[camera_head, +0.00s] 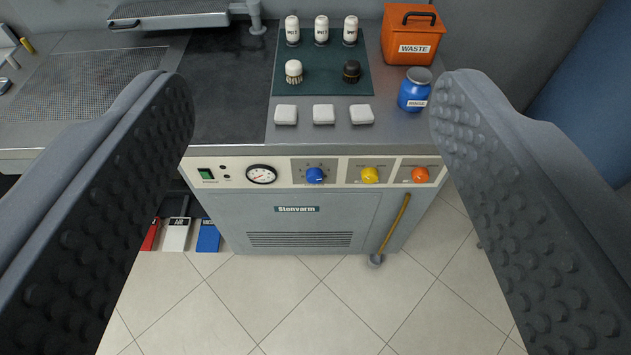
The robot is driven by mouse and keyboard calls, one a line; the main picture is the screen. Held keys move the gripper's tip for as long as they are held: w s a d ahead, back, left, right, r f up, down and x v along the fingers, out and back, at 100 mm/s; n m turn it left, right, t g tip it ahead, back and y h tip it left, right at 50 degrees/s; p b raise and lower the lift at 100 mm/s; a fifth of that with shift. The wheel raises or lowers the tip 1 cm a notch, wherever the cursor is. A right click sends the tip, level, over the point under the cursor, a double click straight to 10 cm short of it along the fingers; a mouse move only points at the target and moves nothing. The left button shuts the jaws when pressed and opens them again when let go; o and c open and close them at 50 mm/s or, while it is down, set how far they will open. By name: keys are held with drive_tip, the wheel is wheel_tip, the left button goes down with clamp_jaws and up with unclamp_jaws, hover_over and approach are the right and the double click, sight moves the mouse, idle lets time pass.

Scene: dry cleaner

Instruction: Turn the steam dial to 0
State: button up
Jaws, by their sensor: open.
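Three dials sit in a row on the front panel of the grey machine: a blue dial (316,175), a yellow dial (370,175) and an orange dial (419,175). Small markings surround them, but the labels are too small to read, so I cannot tell which is the steam dial or where each one points. My gripper (312,100) is wide open and empty. Its two dark studded fingers frame the panel from left and right. It appears apart from the dials, with nothing between the fingers in contact.
A round gauge (262,174) and a green switch (205,174) are left of the dials. Bottles, brushes and white blocks stand on top, with a blue jar (414,90) and an orange waste bin (412,36). A yellow-handled tool (394,226) leans on the front. Pedals (177,235) are at lower left.

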sight(315, 180)
drive_tip(key=w+d+f+m, duration=0.3)
drive_tip(key=w+f, duration=1.7)
drive_tip(key=w, duration=0.3)
drive_tip(key=w+f+t+p, duration=0.1)
drive_tip(key=w+f, duration=0.2)
drive_tip(key=f, duration=0.5)
drive_tip(key=w+f, duration=0.3)
drive_tip(key=f, duration=0.5)
drive_tip(key=s+a+f+m+t+y, duration=0.1)
drive_tip(key=s+f+m, duration=0.15)
drive_tip(key=f, duration=1.05)
drive_tip(key=s+f+m+t+y, duration=0.1)
drive_tip(key=s+f+m, duration=0.15)
drive_tip(key=f, duration=1.15)
drive_tip(key=w, duration=0.4)
drive_tip(key=w+a, duration=0.1)
drive_tip(key=w, duration=0.9)
drive_tip(key=shift+w+a+r+b, duration=0.2)
drive_tip(key=shift+a+b, duration=0.05)
drive_tip(key=shift+b, duration=0.15)
drive_tip(key=c, duration=1)
